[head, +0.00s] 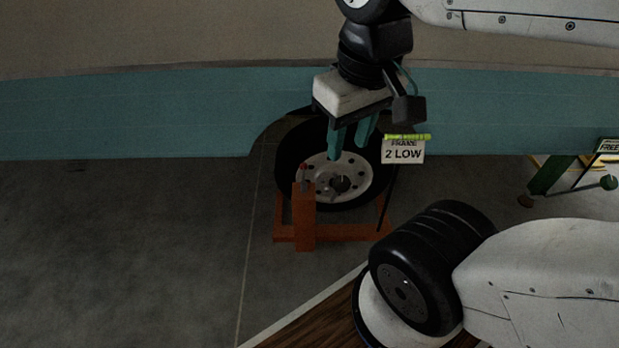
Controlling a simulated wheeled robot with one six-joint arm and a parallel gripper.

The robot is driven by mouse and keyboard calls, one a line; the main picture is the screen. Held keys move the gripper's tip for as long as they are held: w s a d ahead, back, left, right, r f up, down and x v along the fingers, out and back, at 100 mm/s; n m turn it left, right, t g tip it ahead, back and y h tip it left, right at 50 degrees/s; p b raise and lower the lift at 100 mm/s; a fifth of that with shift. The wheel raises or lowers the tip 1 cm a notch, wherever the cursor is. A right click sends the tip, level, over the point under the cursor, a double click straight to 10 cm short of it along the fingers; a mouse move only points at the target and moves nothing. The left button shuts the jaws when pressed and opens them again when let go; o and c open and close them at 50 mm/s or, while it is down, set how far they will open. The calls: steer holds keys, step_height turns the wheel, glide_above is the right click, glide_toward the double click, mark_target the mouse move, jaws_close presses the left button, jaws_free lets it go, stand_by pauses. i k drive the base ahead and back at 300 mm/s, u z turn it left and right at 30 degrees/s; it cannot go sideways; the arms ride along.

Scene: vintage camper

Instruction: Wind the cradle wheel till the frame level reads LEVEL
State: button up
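An orange cradle (304,222) stands on the floor around the foot of the camper's tyre. A small reddish part (304,174) sits at the top of its front post; I cannot tell whether it is the cradle wheel. The frame level (420,136) is a yellow-green bar on a dark stand, right of the tyre. The sign (403,151) under it reads "FRAME 2 LOW". My gripper (347,152) points down in front of the tyre's upper part, above and right of the orange post. Its teal fingers are apart, with nothing seen between them.
The camper's tyre (290,160) with a pale rim sits under the teal body side (130,115). At the right are a green stand (552,174) and a partly cut-off sign (608,146) reading "FREE". The floor on the left (120,250) is clear.

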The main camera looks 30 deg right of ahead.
mark_target(342, 184)
steer(key=z, duration=0.15)
steer(key=i, duration=0.9)
steer(key=z, duration=0.45)
